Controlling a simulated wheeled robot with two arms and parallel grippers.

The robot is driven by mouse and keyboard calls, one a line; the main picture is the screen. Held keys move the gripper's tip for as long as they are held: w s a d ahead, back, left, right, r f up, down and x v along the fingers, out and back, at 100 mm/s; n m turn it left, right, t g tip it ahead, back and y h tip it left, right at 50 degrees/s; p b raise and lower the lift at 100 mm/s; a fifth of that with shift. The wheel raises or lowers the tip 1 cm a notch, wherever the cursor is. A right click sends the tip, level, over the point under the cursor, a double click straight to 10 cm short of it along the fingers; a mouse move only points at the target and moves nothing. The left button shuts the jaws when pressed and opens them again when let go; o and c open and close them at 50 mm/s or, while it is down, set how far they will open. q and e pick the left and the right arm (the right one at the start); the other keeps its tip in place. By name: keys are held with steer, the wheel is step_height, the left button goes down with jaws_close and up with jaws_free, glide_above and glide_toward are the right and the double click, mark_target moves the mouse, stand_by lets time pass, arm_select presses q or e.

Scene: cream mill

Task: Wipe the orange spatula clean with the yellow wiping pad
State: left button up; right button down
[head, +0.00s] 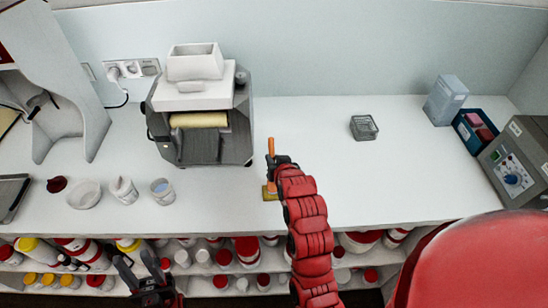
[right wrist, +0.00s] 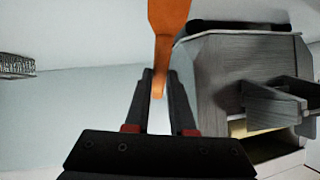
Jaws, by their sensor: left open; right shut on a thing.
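The orange spatula (head: 271,146) stands up from my right gripper (head: 277,161) in the head view. In the right wrist view the orange spatula (right wrist: 168,28) runs between the fingers of my right gripper (right wrist: 160,82), which is shut on it. The yellow wiping pad (head: 268,193) lies on the counter just below that gripper in the picture, partly covered by my right arm. I cannot tell whether the spatula touches the pad. My left gripper (head: 143,272) is open and empty, low in front of the counter's edge.
A grey mill with a roller (head: 205,120) stands left of my right gripper. A cup (head: 162,190), a jar (head: 123,189) and a bowl (head: 84,194) stand at the left. The counter's middle right is clear.

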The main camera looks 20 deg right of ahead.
steer(key=shift+r+p, duration=0.7)
steer(key=shift+r, duration=2.3)
